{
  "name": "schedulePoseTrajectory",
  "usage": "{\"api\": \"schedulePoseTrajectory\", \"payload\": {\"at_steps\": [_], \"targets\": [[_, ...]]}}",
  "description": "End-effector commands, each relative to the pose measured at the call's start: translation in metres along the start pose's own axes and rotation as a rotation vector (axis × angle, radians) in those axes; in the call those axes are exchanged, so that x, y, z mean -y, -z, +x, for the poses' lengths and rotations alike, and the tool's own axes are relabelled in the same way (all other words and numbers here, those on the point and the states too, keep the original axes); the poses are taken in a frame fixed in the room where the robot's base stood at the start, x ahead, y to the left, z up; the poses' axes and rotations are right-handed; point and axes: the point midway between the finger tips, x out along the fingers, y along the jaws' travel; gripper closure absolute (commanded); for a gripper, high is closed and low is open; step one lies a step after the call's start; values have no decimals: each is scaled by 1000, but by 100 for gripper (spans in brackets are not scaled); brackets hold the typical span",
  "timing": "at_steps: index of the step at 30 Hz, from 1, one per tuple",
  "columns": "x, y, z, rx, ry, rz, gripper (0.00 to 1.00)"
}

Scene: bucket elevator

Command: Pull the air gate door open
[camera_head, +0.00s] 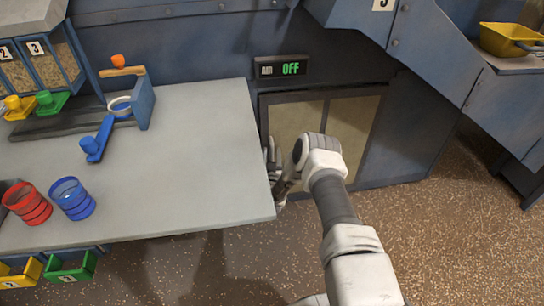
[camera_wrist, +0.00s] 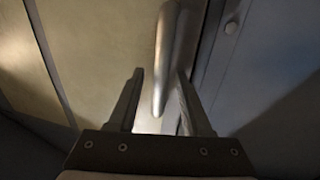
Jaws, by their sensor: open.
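The air gate door (camera_head: 297,117) is a dark-framed panel with tan panes, low in the blue-grey wall under a display reading OFF. It looks shut. My gripper (camera_head: 273,165) is at the door's left side, close to the table's right edge, partly hidden by the arm and table. In the wrist view my gripper (camera_wrist: 159,72) is open, with a finger on either side of the lower end of a metal bar handle (camera_wrist: 168,50). I cannot tell whether either finger touches it. The tan door face (camera_wrist: 95,50) lies left of the handle.
The grey table (camera_head: 170,180) reaches close to my gripper on the left. It bears red cups (camera_head: 27,203), blue cups (camera_head: 72,198) and a blue lever (camera_head: 96,140). The OFF display (camera_head: 281,68) is above the door. Speckled floor (camera_head: 430,240) is clear at right.

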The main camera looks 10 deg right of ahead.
Motion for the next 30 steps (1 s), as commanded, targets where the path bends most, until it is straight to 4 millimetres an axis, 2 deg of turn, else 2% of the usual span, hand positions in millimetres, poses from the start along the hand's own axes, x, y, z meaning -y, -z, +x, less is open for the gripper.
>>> {"api": "schedulePoseTrajectory", "payload": {"at_steps": [8,16,30], "targets": [[0,1,1,0,0,0,52],[0,0,1,0,0,0,100],[0,0,1,0,0,0,100]]}}
